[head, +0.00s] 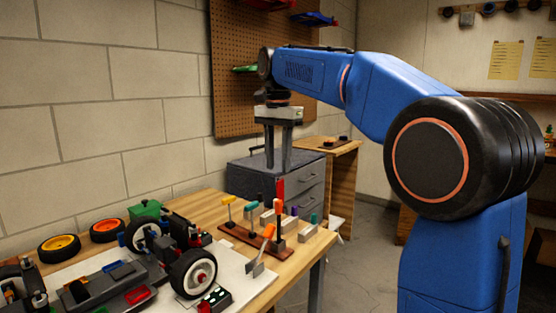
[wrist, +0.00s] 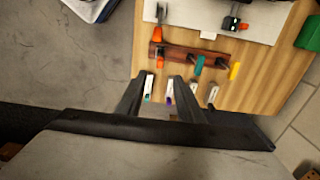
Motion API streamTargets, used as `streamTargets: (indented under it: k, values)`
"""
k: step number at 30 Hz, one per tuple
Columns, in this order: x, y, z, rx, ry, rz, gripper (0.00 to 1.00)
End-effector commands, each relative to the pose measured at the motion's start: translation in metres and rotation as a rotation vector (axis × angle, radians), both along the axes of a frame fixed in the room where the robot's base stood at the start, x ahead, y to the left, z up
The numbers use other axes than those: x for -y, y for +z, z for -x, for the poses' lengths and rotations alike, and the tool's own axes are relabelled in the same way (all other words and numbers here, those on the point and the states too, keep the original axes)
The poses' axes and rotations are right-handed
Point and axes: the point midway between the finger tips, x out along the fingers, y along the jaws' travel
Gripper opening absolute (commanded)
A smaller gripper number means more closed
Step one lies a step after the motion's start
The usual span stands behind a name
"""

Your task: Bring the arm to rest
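My blue arm (head: 375,95) is raised and reaches left from its large black joint over the far end of the workbench. My gripper (head: 277,167) points down, with a clear gap between its two grey fingers. It is open and holds nothing that I can see. In the wrist view the gripper (wrist: 160,78) also shows its fingers apart, above small grey blocks (wrist: 196,88) with coloured tops on the bench. The fingertips appear above these blocks; the exact height is hard to tell.
The wooden bench (head: 290,247) holds a tool rack (head: 243,241) with upright coloured handles, and a partly built racecar (head: 115,283) at left. Loose wheels (head: 59,248) and a green box (head: 146,209) lie behind it. A grey drawer cabinet (head: 308,176) and pegboard (head: 233,100) stand behind my gripper.

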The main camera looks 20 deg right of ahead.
Motion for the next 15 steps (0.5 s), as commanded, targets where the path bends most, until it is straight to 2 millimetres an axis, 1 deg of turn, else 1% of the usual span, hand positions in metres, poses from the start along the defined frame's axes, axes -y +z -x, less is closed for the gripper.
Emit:
streamTargets:
  k: [11, 14, 15]
  values:
    - [0.0, 0.002, 0.0, 0.001, 0.001, -0.001, 0.34]
    - [0.002, 0.0, 0.006, 0.007, 0.015, -0.001, 0.34]
    - [0.004, 0.0, 0.011, 0.014, 0.026, -0.001, 0.34]
